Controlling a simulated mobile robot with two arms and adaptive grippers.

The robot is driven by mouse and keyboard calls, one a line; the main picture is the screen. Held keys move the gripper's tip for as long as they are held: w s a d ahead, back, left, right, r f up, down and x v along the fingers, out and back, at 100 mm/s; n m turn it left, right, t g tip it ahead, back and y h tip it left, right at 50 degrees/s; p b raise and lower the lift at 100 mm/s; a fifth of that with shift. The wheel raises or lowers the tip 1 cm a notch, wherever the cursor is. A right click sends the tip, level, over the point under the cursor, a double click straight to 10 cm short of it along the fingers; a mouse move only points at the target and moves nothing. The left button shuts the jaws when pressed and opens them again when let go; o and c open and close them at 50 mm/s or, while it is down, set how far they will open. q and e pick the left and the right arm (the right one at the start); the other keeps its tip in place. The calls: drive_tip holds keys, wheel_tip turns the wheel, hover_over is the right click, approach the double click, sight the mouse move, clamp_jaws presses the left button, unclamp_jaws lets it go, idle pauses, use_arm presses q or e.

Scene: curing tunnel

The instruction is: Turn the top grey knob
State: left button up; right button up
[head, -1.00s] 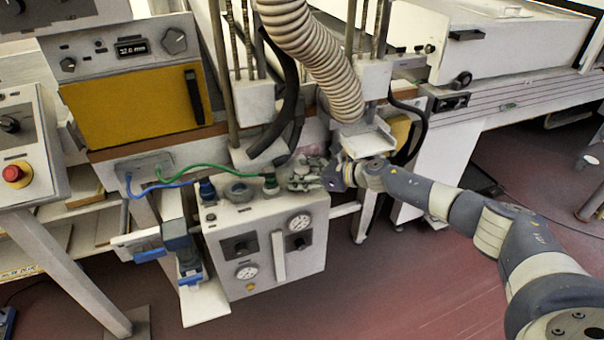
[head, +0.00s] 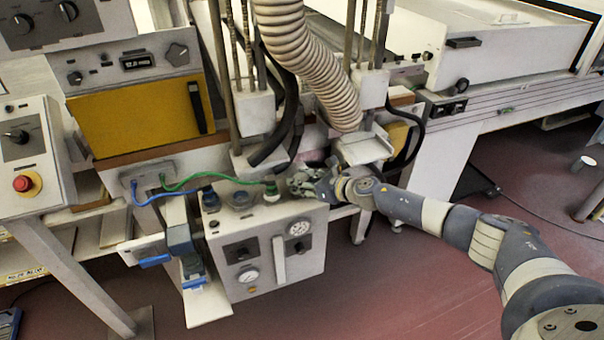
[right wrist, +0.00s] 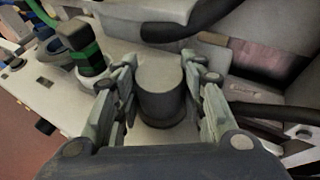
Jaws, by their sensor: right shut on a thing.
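My right gripper (head: 305,183) is at the right end of the top of a light grey control box (head: 226,228). In the right wrist view my right gripper (right wrist: 160,78) has its two fingers on either side of an upright, round grey knob (right wrist: 161,88) and is shut on it. In the head view the gripper hides that knob. Another grey knob (head: 240,198) stands on the box top between a blue connector (head: 209,197) and a green-banded connector (head: 271,191). The green-banded one also shows left of my fingers in the right wrist view (right wrist: 83,50). My left gripper is not in view.
A ribbed hose (head: 303,60) and a black hose (head: 270,148) hang behind the box. A white bracket (head: 364,148) stands close behind my right wrist. Blue and green cables run left of the connectors. Open red floor (head: 420,285) lies at the front right.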

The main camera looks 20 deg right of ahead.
drive_tip(key=m+h+p, duration=0.1)
drive_tip(key=h+p, duration=0.1)
drive_tip(key=m+t+h+p, duration=0.1)
drive_tip(key=m+h+p, duration=0.1)
drive_tip(key=p, duration=0.1)
drive_tip(key=m+h+p, duration=0.1)
drive_tip(key=m+p, duration=0.1)
drive_tip(key=p, duration=0.1)
drive_tip(key=shift+a+r+h, duration=0.25)
drive_tip(key=shift+h, duration=0.15)
drive_tip(key=shift+f+m+h+p, duration=0.1)
drive_tip(key=shift+m+h+p, duration=0.6)
drive_tip(key=shift+m+h, duration=0.3)
drive_tip(key=shift+f+m+h, duration=0.15)
drive_tip(key=shift+m+h, duration=0.75)
drive_tip(key=shift+h, duration=0.2)
drive_tip(key=shift+f+m+g+h+b, duration=0.1)
drive_tip(key=shift+m+g+h+b, duration=0.55)
drive_tip(key=shift+m+h, duration=0.55)
drive_tip(key=shift+d+m+g+h+b, duration=0.1)
drive_tip(key=shift+m+g+h+b, duration=0.6)
drive_tip(key=shift+m+h, duration=0.6)
drive_tip(key=shift+r, duration=0.2)
drive_tip(key=shift+w+d, duration=0.1)
drive_tip(key=o, duration=1.1)
